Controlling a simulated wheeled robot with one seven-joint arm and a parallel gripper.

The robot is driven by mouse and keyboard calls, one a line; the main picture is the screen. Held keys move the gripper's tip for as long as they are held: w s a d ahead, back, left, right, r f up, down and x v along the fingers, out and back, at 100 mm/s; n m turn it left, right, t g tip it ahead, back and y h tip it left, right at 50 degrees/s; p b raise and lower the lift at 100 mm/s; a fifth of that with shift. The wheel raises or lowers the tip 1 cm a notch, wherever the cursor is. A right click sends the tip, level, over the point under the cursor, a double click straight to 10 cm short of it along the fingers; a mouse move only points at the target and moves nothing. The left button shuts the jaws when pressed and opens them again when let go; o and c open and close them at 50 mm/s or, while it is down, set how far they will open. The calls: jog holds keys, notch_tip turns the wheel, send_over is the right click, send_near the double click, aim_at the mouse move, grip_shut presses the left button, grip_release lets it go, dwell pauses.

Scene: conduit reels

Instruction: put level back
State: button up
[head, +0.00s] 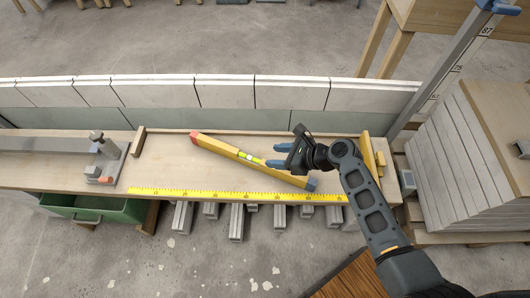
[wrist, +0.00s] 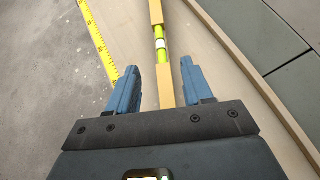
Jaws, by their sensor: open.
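The level (head: 224,149) is a long yellow bar with a red end cap at its left and a blue-grey cap at its right. It lies slanted on the wooden bench (head: 164,163), with a green vial near its middle. My gripper (head: 275,155) is open over the middle of the level, its two blue fingers pointing left. In the wrist view the level (wrist: 158,15) runs up between the open fingers (wrist: 160,90). The frames do not show clearly how high the fingers are above it.
A yellow measuring tape (head: 200,194) runs along the bench's front edge. A clamp-like metal fixture (head: 105,155) stands at left, and a low wooden strip (head: 138,141) lies beside it. A short yellow piece (head: 367,150) is at the right end. Stacked pale boards (head: 465,150) stand further right.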

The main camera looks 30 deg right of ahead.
jog(key=shift+v, duration=1.4)
jog(key=s+a+r+n+h, duration=0.2)
jog(key=s+n+h, duration=0.1)
jog(key=s+n, duration=0.55)
jog(key=s+a+r+n+h, duration=0.1)
jog(key=s+r+n+h, duration=0.3)
jog(key=s, duration=0.7)
jog(key=s+a+r+n+t, duration=0.1)
jog(key=s+r+n+t, duration=0.1)
jog(key=r+n, duration=0.3)
jog(key=s+a+r+n+t, duration=0.1)
jog(key=s+r+n, duration=0.4)
jog(key=r, duration=0.4)
jog(key=s+a+r+n+t+y, duration=0.1)
jog(key=s+r+n+t, duration=0.1)
jog(key=r+n, duration=0.5)
jog(key=shift+s+a+r+t, duration=0.15)
jog(key=shift+s+r+t, duration=0.25)
jog(key=shift+s, duration=0.5)
jog(key=shift+r, duration=0.1)
jog(key=shift+r+p, duration=0.95)
jog(key=shift+p, duration=0.2)
